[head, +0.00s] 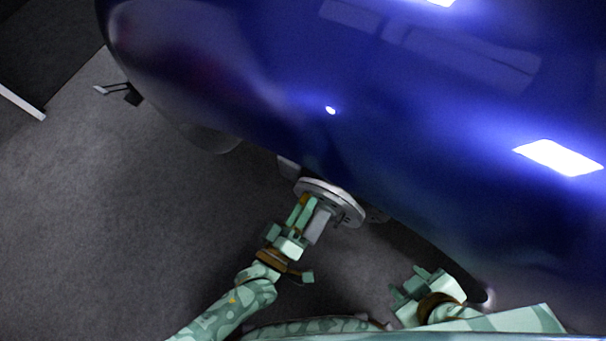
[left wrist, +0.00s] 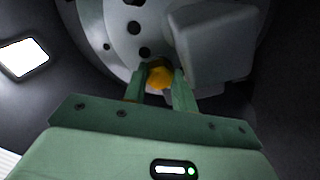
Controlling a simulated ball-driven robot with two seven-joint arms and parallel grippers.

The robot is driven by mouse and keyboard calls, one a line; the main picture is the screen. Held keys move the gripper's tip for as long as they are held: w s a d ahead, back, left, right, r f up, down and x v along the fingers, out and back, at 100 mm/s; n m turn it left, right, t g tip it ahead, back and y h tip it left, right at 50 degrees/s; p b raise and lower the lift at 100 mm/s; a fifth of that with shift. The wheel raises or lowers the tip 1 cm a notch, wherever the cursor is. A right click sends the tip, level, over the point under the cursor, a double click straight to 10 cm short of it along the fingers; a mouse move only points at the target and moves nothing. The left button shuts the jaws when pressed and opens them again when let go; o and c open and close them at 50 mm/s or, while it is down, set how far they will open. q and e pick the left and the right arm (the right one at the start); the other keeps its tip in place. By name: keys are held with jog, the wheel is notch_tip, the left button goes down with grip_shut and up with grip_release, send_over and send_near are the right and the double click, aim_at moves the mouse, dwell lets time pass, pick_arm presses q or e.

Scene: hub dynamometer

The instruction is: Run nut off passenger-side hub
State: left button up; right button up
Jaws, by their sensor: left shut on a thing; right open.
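The hub (head: 344,203) is a grey disc at the lower edge of the blue car, with holes in its face. In the left wrist view the hub (left wrist: 112,30) fills the upper middle. A yellow-orange nut (left wrist: 160,76) sits at the hub's face between the fingertips. My left gripper (head: 305,208) is at the hub and shut on the nut; its fingers also show in the left wrist view (left wrist: 160,88). The nut's far side is hidden. My right gripper (head: 408,285) is open and empty, low and to the right of the hub.
The glossy blue car body (head: 400,110) overhangs the hub and fills the upper right. A grey block (left wrist: 215,45) stands close beside the fingers at the hub. A small dark bracket (head: 131,95) is near the car's left end. The grey floor (head: 100,210) is clear at left.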

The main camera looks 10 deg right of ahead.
pick_arm(q)
jog(key=n+b, duration=0.1)
jog(key=n, duration=0.8)
jog(key=o, duration=0.8)
jog(key=shift+a, duration=0.1)
jog(key=shift+o, duration=0.2)
